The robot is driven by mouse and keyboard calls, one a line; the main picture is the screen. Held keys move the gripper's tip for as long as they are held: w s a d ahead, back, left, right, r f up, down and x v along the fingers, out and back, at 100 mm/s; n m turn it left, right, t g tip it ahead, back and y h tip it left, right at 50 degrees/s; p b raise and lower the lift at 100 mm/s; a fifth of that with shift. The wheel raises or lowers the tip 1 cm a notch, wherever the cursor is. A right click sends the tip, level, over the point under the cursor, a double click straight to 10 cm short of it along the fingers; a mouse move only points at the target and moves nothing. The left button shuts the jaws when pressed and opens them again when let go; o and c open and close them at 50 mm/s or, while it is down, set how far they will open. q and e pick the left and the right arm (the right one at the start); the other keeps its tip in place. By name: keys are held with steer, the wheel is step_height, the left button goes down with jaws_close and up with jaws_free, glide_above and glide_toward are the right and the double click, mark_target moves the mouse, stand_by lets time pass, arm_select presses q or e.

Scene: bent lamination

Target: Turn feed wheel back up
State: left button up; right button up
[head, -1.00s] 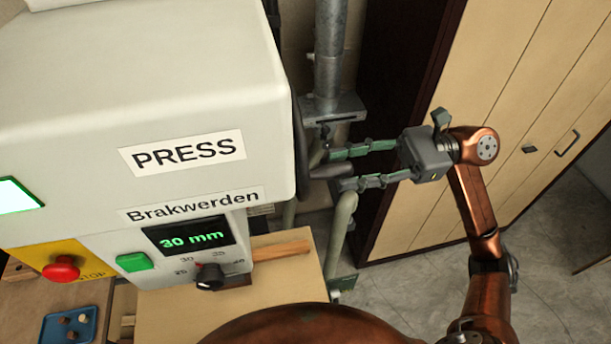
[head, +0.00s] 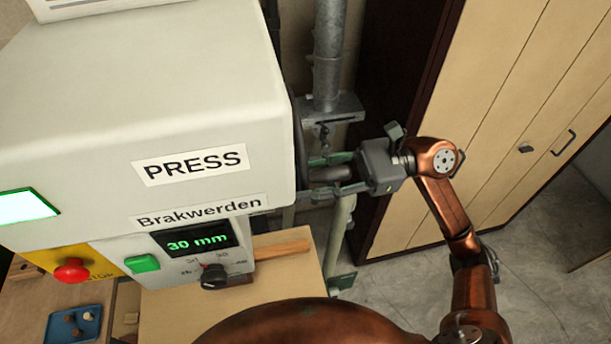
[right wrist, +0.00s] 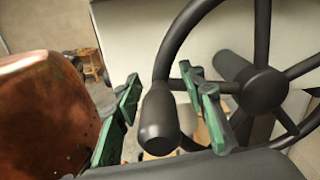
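The feed wheel is on the right side of the press (head: 150,110). In the right wrist view the black feed wheel (right wrist: 262,80) shows its hub, spokes, part of its rim and a dark handle (right wrist: 159,122). In the head view only its edge (head: 299,140) and the handle (head: 330,174) show past the housing. My right gripper (head: 333,172) is open, with its green fingers on either side of the handle. It also shows in the right wrist view (right wrist: 165,105), with gaps between fingers and handle. No left gripper is in view.
The press display (head: 194,239) reads 30 mm, above a black knob (head: 214,276). A grey metal post (head: 327,60) stands just behind the wheel. A wooden cabinet (head: 480,110) stands to the right. A blue tray (head: 74,326) lies at lower left.

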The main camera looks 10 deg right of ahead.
steer(key=shift+w, duration=0.1)
steer(key=c, duration=0.7)
jaws_close()
